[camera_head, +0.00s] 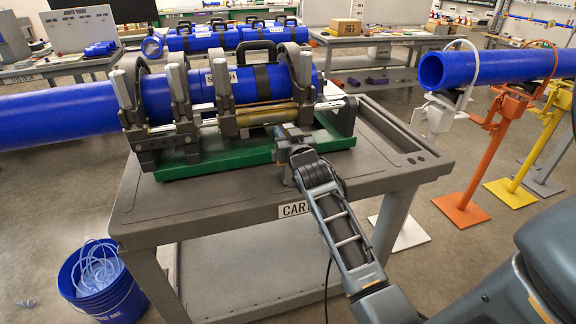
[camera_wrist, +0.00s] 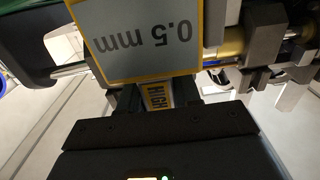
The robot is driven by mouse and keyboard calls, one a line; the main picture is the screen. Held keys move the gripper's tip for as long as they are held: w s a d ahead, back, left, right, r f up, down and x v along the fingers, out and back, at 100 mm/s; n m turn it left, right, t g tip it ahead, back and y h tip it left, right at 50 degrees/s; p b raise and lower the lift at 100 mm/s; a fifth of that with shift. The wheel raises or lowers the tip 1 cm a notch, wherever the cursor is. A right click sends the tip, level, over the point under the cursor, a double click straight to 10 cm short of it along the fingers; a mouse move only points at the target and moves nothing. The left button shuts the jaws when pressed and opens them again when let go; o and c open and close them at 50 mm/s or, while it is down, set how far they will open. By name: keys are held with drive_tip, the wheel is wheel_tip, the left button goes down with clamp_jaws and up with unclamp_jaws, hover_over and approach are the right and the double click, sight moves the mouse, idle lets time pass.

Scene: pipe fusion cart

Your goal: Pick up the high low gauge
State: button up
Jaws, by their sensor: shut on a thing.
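The high low gauge shows in the wrist view as a grey plate (camera_wrist: 140,38) with yellow edges, reading "0.5 mm" upside down, and a yellow "HIGH" label below it. My gripper (camera_wrist: 157,97) is shut on the gauge, with dark fingers on both sides of the labelled part. In the head view my gripper (camera_head: 290,136) is at the front edge of the green base of the fusion machine (camera_head: 225,100), above the cart (camera_head: 375,165). I cannot make out the gauge clearly there, nor whether it touches the machine.
A long blue pipe (camera_head: 60,119) runs through the machine's clamps. Another blue pipe (camera_head: 500,66) rests on stands at the right. A blue bucket (camera_head: 100,285) stands on the floor at lower left. The cart top is bare at its front left.

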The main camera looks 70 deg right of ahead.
clamp_jaws()
drive_tip(key=shift+r, duration=0.15)
drive_tip(key=shift+r, duration=0.55)
drive_tip(key=s+d+r+b, duration=0.2)
drive_tip(key=s+d+r, duration=0.3)
drive_tip(key=s+r, duration=0.4)
drive_tip(key=shift+s+d+r+b, duration=0.15)
drive_tip(key=shift+s+r+b, duration=0.2)
drive_tip(key=shift+s, duration=0.35)
